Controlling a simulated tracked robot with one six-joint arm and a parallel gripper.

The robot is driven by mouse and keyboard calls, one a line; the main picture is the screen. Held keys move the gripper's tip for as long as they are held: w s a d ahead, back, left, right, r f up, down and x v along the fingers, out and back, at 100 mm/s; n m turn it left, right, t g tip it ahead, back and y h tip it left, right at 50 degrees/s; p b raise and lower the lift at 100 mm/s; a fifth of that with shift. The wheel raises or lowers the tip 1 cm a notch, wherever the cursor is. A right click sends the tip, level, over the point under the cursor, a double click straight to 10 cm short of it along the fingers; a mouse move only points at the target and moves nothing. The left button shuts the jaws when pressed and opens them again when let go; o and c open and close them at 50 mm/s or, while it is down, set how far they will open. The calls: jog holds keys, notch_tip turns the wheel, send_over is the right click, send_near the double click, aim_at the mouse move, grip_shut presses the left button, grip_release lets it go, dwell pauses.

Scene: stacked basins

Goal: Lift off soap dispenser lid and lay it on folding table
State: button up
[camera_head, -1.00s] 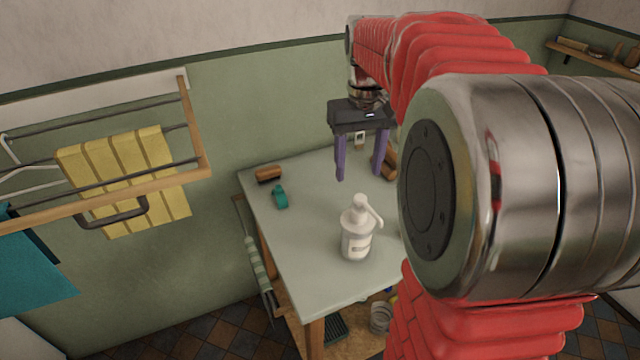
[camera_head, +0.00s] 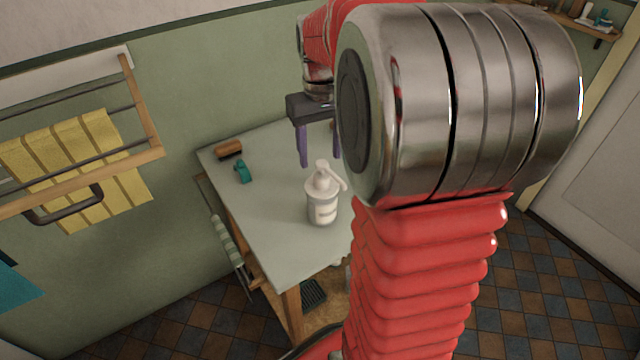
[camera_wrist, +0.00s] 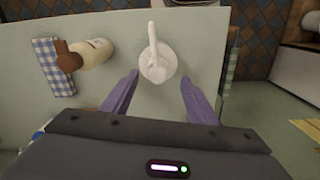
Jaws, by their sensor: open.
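The soap dispenser (camera_head: 322,210) is a white bottle with a grey-white label, upright on the folding table (camera_head: 262,222). Its lid (camera_head: 323,183) is a white pump top with a spout and sits on the bottle. In the wrist view the lid (camera_wrist: 158,62) shows from above, beyond and between the fingertips, and hides most of the bottle. My gripper (camera_head: 319,162) has purple fingers, open and empty. In the head view it hangs over the table behind the dispenser; in the wrist view its fingertips (camera_wrist: 160,75) stay apart from the lid.
A brown brush (camera_head: 229,149) and a teal object (camera_head: 242,172) lie at the table's back left. The table's left and front surface is clear.

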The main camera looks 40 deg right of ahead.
aim_at(322, 173)
jog(key=shift+f, duration=1.2)
jog(key=shift+f, duration=0.1)
jog(key=shift+d+f, duration=0.2)
jog(key=shift+f, duration=2.35)
jog(key=shift+c, duration=0.4)
jog(key=c, duration=1.1)
